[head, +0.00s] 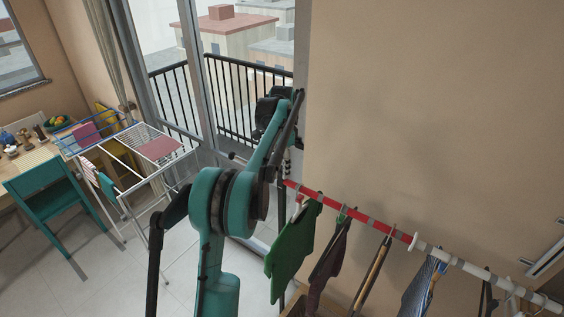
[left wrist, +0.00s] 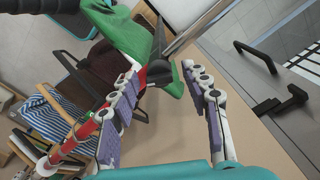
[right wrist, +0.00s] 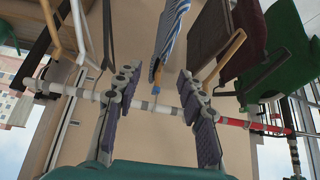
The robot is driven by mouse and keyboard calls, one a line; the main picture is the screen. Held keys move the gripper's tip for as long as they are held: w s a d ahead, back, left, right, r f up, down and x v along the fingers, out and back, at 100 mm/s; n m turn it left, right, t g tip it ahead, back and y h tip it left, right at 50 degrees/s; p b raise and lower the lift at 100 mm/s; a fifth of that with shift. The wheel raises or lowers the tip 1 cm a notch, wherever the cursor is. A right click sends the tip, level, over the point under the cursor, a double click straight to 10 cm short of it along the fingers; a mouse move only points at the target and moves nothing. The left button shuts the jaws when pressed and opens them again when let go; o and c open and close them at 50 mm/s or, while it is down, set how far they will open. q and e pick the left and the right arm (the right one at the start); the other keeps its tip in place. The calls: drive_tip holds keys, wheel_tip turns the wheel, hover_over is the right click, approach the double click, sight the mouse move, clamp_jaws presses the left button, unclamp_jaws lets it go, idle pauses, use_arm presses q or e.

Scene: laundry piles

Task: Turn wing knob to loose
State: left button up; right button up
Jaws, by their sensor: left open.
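I cannot make out a wing knob for certain in any view. The clothes rail has a red section (head: 365,222) and a white section (head: 480,270); its red part also shows in the left wrist view (left wrist: 84,131). A dark upright part (left wrist: 158,45) stands by the rail's end, beyond the left fingers. My left gripper (head: 287,160) is near that end of the rail, partly hidden by its own arm; its fingers (left wrist: 168,100) are apart with nothing between them. My right gripper (right wrist: 160,95) has its fingers apart, with the rail (right wrist: 150,106) passing across between them in the picture.
A green garment (head: 293,240) and several other clothes hang from the rail. A drying rack (head: 150,160), a teal chair (head: 48,190) and a table stand at left. The glass balcony door with black handles (left wrist: 290,100) is near the left gripper. The wall is behind the rail.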

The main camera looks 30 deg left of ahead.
use_arm(q)
wheel_tip(320, 180, up, 12)
idle(0.4)
drive_tip(key=shift+f, duration=0.1)
idle(0.4)
